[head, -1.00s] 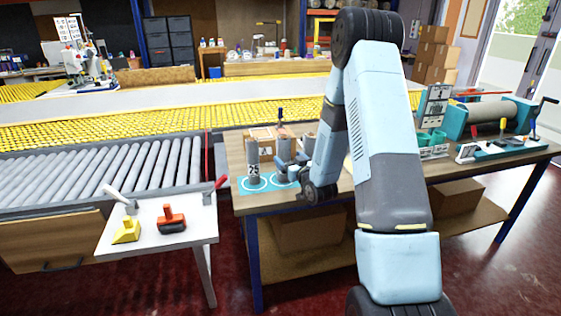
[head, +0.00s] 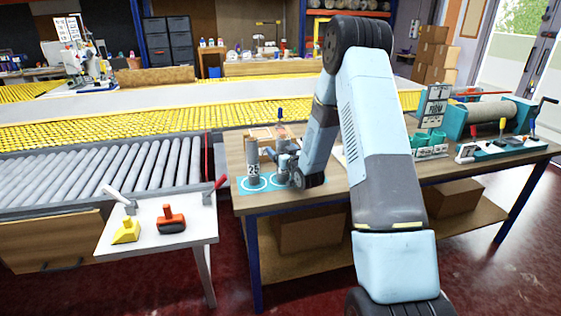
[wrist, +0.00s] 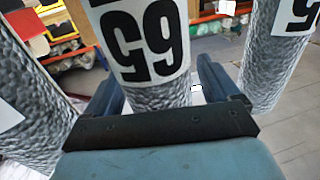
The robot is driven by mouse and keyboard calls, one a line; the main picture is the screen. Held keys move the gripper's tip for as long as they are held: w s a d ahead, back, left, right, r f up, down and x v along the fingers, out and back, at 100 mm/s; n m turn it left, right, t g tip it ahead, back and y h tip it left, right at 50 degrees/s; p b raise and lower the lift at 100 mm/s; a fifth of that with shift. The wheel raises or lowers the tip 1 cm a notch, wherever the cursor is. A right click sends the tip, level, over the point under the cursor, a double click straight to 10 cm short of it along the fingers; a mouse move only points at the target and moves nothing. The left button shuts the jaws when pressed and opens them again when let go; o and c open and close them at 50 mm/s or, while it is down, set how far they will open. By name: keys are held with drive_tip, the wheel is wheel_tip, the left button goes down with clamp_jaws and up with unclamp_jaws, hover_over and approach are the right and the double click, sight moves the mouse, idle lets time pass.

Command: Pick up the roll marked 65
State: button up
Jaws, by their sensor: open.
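The roll marked 65 (wrist: 150,40) is a grey, rough-surfaced cylinder with a white label and black digits. It stands upright in the middle of the wrist view. My gripper (wrist: 165,88) is open, with one finger on each side of the roll's lower visible part. I cannot tell whether the fingers touch it. In the head view my gripper (head: 284,160) is low over the workbench and largely hides the rolls behind it.
Another grey roll (head: 252,155) stands on a blue ringed mat (head: 243,187) at the workbench's left end. Neighbouring rolls show close by at left (wrist: 25,100) and right (wrist: 265,60) in the wrist view. A white side table (head: 190,230) holds hand tools.

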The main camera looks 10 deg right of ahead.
drive_tip(key=c, duration=1)
drive_tip(key=shift+c, duration=0.5)
drive_tip(key=shift+r, duration=0.1)
